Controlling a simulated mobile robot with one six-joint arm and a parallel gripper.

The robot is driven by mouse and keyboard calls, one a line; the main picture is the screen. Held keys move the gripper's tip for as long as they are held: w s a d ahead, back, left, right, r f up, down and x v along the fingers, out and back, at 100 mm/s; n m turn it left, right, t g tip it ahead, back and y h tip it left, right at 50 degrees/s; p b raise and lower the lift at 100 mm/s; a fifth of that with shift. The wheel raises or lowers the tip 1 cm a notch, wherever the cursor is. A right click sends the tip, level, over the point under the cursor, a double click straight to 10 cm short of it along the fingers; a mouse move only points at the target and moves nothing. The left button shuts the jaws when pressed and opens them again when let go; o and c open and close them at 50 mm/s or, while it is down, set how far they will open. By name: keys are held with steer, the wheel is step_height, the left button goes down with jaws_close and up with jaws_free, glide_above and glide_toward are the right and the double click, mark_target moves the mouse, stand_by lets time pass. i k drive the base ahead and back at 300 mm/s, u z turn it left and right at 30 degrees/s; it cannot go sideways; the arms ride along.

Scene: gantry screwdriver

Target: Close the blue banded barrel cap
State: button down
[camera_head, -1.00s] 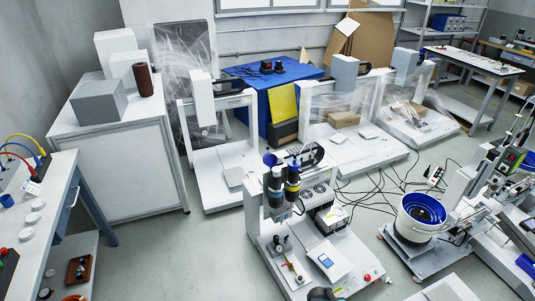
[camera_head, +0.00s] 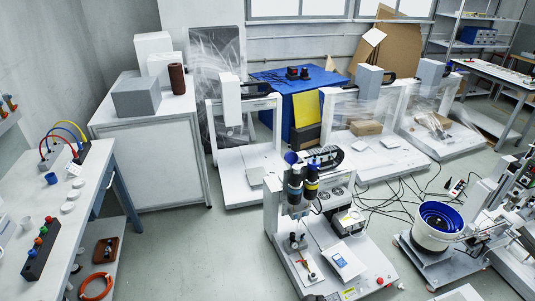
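Two dark upright barrels stand side by side on the white gantry machine (camera_head: 330,258) in the middle. The left barrel (camera_head: 295,188) has a blue cap (camera_head: 291,157) at its top, which seems to stand up tilted rather than lie flat. The right barrel (camera_head: 311,181) has a thin yellowish ring and a bluish band. The bands are too small to tell which barrel the task names. My gripper cannot be made out. A small dark shape at the bottom edge, in front of the machine, is cut off and unclear.
A bench with coloured cables (camera_head: 65,140) and a button box (camera_head: 40,252) stands at the left. A white cabinet (camera_head: 148,165) is behind it. A blue-rimmed bowl feeder (camera_head: 433,235) stands right of the machine, with cables on the floor between. Floor left of the machine is clear.

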mark_target(292, 158)
steer(key=u, duration=0.25)
steer(key=k, duration=0.55)
steer(key=u, duration=0.85)
steer(key=k, duration=0.7)
steer(key=z, duration=0.15)
steer(key=i, duration=1.85)
steer(key=u, duration=0.65)
